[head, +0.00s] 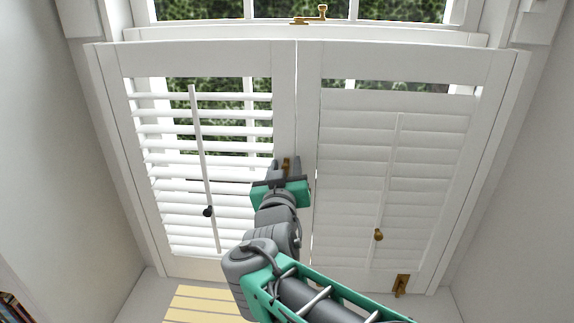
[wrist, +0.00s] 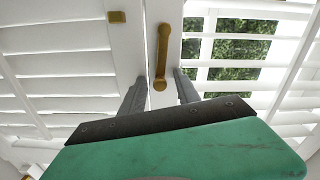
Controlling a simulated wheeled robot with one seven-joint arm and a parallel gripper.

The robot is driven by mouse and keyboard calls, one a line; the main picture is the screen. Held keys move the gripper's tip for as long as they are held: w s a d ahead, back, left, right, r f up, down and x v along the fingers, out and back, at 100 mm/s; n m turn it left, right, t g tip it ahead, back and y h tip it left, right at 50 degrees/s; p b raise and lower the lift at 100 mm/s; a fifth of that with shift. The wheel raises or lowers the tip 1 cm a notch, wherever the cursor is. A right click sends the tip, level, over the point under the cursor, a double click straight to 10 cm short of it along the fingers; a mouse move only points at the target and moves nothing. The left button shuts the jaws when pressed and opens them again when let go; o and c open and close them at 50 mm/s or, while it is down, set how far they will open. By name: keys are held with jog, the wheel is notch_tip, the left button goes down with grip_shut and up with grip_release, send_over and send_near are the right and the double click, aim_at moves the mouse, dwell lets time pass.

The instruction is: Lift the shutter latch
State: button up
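The brass shutter latch (wrist: 163,55) is a narrow bar on the stile of the shutter with open slats. It lies along the stile, beside the seam between the two panels, not across it. A small brass catch (wrist: 117,17) is on the other panel, apart from the bar. In the head view a bit of the latch (head: 286,164) shows between my fingers. My gripper (head: 286,161) is open and empty at the left panel (head: 284,110). In the wrist view its dark fingers (wrist: 160,88) stand either side of the bar's rounded near end. Contact cannot be told.
The right panel (head: 340,65) has closed slats and a rod with a brass knob (head: 378,235). A brass bolt (head: 400,285) is low right; a brass window handle (head: 318,14) is above. White walls flank the shutters.

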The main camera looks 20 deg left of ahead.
jog(key=shift+c, duration=0.5)
grip_shut()
jog(key=shift+f, duration=0.1)
dwell(0.8)
